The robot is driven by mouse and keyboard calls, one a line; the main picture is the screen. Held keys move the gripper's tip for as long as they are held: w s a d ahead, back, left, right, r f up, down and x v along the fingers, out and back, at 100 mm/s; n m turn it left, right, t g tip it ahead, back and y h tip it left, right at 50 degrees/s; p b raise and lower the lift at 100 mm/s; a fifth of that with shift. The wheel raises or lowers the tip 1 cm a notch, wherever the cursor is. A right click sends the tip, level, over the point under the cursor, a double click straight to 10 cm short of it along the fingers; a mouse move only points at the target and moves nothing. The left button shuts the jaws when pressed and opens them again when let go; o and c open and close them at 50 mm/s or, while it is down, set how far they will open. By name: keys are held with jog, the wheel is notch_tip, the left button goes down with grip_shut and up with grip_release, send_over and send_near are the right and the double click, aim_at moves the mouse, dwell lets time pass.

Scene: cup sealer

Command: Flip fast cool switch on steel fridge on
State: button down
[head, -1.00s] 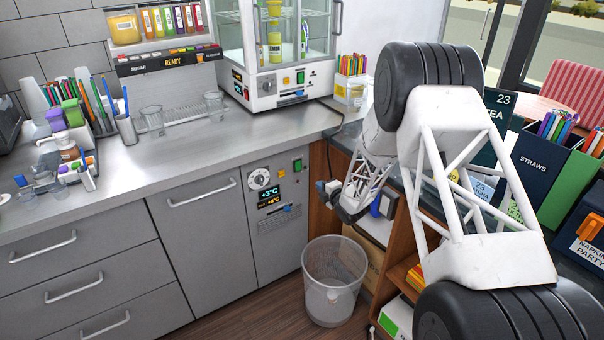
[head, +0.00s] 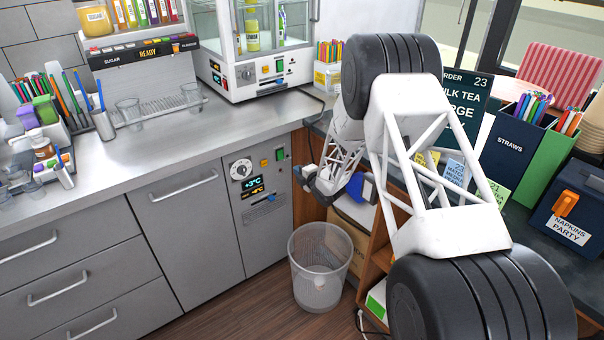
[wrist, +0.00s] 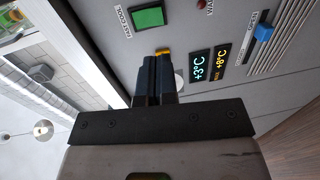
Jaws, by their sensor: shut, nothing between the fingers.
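The steel fridge (head: 262,226) is built in under the counter, with a control panel on its upper front. The green switch (head: 280,154) is at the panel's upper right. In the wrist view the green switch (wrist: 149,17) has the label FAST COOL (wrist: 124,20) beside it. My gripper (head: 300,172) is just right of the panel in the head view. In the wrist view my gripper (wrist: 158,56) is shut and empty, its tips below the green switch in the picture and apart from it. A yellow part (wrist: 163,51) shows at the fingertips, partly hidden.
The panel also has a dial (head: 241,169), temperature displays (wrist: 208,62), a red lamp (wrist: 201,5) and a blue slider (wrist: 264,32). A mesh bin (head: 318,268) stands on the floor below my gripper. A wooden shelf (head: 383,258) is close on the right.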

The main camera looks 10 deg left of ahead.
aim_at(281, 159)
jog(key=shift+x, duration=5.15)
jog(key=shift+w+a, duration=0.1)
jog(key=shift+w, duration=0.05)
jog(key=shift+f, duration=0.1)
jog(key=f+v, duration=0.3)
jog(key=v, duration=1)
jog(key=shift+s+d, duration=0.4)
